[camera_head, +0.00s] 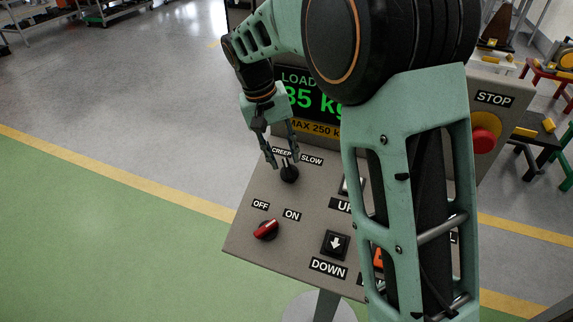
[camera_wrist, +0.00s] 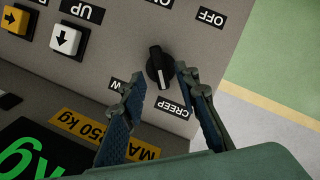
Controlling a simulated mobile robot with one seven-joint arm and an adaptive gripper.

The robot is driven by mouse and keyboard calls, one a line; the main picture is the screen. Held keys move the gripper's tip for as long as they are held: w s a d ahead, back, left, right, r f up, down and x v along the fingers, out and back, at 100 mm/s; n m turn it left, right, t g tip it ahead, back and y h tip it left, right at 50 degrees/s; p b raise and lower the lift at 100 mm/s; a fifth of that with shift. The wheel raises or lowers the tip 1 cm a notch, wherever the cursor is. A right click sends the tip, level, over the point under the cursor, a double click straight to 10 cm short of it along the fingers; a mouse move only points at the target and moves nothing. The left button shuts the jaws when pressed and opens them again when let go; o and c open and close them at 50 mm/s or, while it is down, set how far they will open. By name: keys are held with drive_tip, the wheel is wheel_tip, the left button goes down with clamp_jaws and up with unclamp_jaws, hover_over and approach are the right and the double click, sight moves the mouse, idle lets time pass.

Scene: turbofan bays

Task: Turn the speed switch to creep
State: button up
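The speed switch is a black rotary knob (camera_head: 289,174) on the sloped grey control panel, with a CREEP label (camera_head: 282,151) and a SLOW label (camera_head: 313,160) above it. In the wrist view, the knob (camera_wrist: 159,66) has a white line that points toward the CREEP label (camera_wrist: 175,108). The SLOW label is mostly hidden behind a finger there. My gripper (camera_head: 284,163) is open, with its fingertips on either side of the knob. In the wrist view, my gripper (camera_wrist: 160,78) shows small gaps between the fingertips and the knob; contact is not clear.
A red OFF/ON switch (camera_head: 266,230), a DOWN button (camera_head: 335,244) and a red STOP button (camera_head: 484,139) share the panel. The load display (camera_head: 308,98) stands behind my gripper. My arm covers much of the panel's right side. Floor left of the panel is clear.

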drive_tip(key=v, duration=0.7)
drive_tip(key=shift+r, duration=0.25)
